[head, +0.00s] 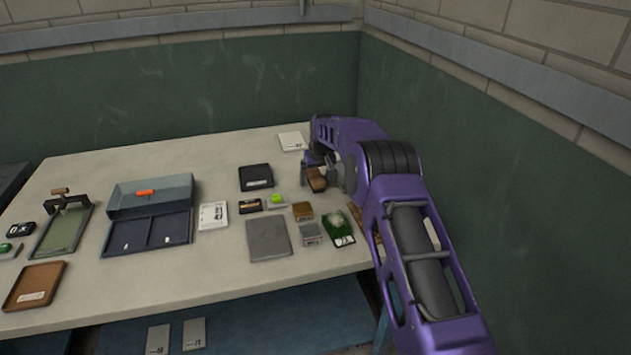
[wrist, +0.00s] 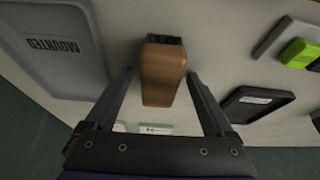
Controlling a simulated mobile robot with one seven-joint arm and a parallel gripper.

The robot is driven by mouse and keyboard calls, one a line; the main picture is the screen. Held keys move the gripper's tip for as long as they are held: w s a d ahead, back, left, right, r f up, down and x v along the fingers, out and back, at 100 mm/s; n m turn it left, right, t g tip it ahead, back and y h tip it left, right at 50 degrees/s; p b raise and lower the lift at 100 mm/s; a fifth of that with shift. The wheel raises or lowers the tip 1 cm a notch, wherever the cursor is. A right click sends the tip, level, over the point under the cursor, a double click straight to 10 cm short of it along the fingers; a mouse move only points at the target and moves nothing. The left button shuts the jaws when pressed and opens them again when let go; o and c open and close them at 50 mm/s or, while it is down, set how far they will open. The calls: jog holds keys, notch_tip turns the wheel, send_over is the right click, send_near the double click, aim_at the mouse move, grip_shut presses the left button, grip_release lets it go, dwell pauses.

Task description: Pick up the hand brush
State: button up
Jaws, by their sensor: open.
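The hand brush shows in the wrist view as a brown wooden block (wrist: 163,75) with dark bristles at its far end. In the head view it is a small brown shape (head: 317,181) on the table, partly hidden by my arm. My gripper (wrist: 160,78) is open, with one finger on each side of the brush's wooden part. Gaps show between the wood and both fingers. In the head view my gripper (head: 314,164) is over the brush at the far right of the table.
A grey tray marked "MOUNTED" (wrist: 55,40) lies left of the brush in the wrist view. A black tray (wrist: 252,103) and a bright green item (wrist: 299,51) lie right. The pale table (head: 180,270) holds several other items. A green wall (head: 470,150) stands close on the right.

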aim_at(316, 175)
jog(key=shift+c, duration=0.3)
grip_shut()
jog(key=shift+r, duration=0.15)
jog(key=shift+r+p, duration=0.35)
jog(key=shift+p, duration=0.1)
notch_tip(316, 175, up, 10)
jog(key=shift+f, duration=0.2)
